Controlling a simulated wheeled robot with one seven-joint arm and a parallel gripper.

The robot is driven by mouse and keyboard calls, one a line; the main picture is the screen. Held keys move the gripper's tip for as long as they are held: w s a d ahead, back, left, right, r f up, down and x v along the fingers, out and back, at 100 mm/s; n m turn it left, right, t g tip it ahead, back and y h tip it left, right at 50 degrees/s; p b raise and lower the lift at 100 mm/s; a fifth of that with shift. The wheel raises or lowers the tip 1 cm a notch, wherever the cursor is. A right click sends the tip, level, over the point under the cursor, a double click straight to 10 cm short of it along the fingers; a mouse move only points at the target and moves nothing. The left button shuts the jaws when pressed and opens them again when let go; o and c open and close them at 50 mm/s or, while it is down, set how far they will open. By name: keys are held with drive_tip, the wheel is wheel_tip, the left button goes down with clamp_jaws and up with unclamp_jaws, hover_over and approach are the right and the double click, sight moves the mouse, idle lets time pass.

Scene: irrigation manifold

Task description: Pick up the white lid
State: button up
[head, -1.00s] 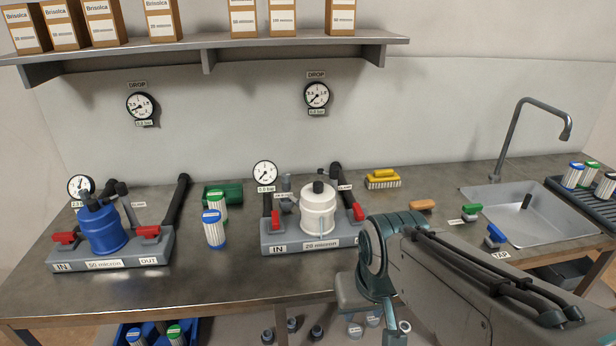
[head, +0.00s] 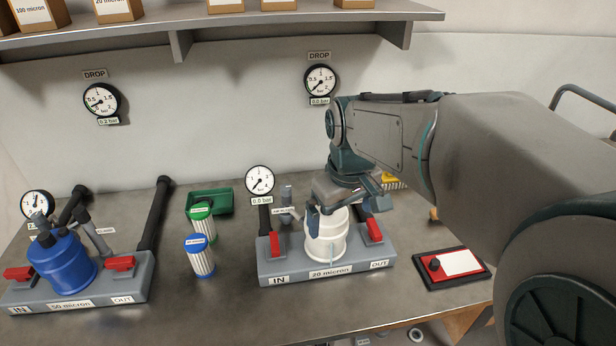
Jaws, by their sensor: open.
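The white lid (head: 323,225) tops the white filter housing on the grey base labelled 20 micron (head: 330,273). In the head view it is right of centre on the bench. My gripper (head: 340,211) is open and comes down over the lid from above. One finger shows at the lid's left front and the other is towards its right. The gripper hides the lid's top and its black knob, and I cannot tell whether the fingers touch the lid.
Red valve handles (head: 375,230) flank the white housing closely, and a pressure gauge (head: 260,180) stands behind left. Blue and green cartridges (head: 201,257) stand left. The blue housing (head: 66,259) is farther left. A red-and-black board (head: 452,268) lies right. A shelf (head: 230,27) overhangs.

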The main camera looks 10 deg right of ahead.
sight(334, 227)
drive_tip(key=w+n, duration=0.1)
drive_tip(key=w, duration=0.2)
drive_tip(key=w+r+n+g, duration=0.1)
drive_tip(key=w+n, duration=0.1)
drive_tip(key=w, duration=0.2)
drive_tip(key=w+n+p, duration=0.1)
drive_tip(key=w, duration=0.3)
drive_tip(key=shift+d+r+n+g, duration=0.2)
drive_tip(key=shift+r+n+g, duration=0.1)
drive_tip(key=shift+n, duration=0.1)
drive_tip(key=shift+w+f, duration=0.2)
drive_tip(key=shift+w, duration=0.05)
wheel_tip(334, 227, down, 14)
drive_tip(key=shift+r, duration=0.2)
drive_tip(key=c, duration=0.8)
